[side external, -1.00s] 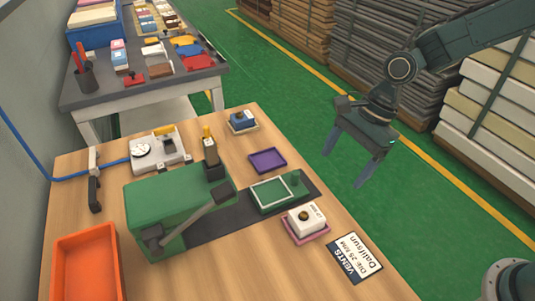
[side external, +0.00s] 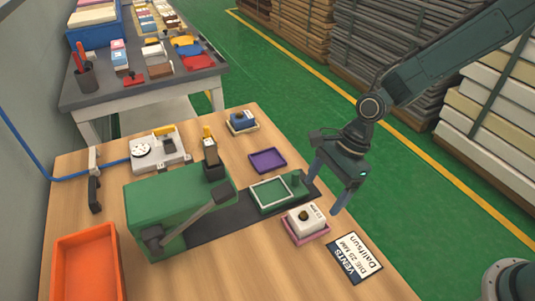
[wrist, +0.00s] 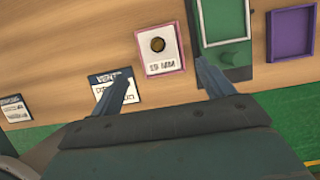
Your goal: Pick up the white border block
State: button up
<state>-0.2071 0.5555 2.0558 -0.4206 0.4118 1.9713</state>
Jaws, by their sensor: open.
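A white block (side external: 305,218) with a dark round knob on top and small lettering on its side sits in a shallow pink tray (side external: 308,239) near the right edge of the wooden table. In the wrist view the white block (wrist: 158,61) lies upper centre, inside its pink tray (wrist: 180,71). My gripper (side external: 325,196) is open and empty, pointing down, just behind and to the right of the block. In the wrist view the fingers of my gripper (wrist: 165,72) are spread on either side of the block's near edge. I cannot tell their exact height above it.
A green press (side external: 180,200) stands left of the block. A green plate with a white rim (side external: 271,194) lies close by, with an empty purple tray (side external: 267,160) behind. A blue block (side external: 242,120) sits further back. A label card (side external: 354,258) lies in front right.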

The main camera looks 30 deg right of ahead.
aim_at(308, 215)
jog(key=shift+x, duration=1.3)
jog(key=shift+f, duration=0.1)
jog(key=shift+x, duration=2.5)
jog(key=shift+a, duration=0.15)
jog(key=c, duration=1.1)
jog(key=shift+r, duration=0.2)
notch_tip(308, 215, up, 20)
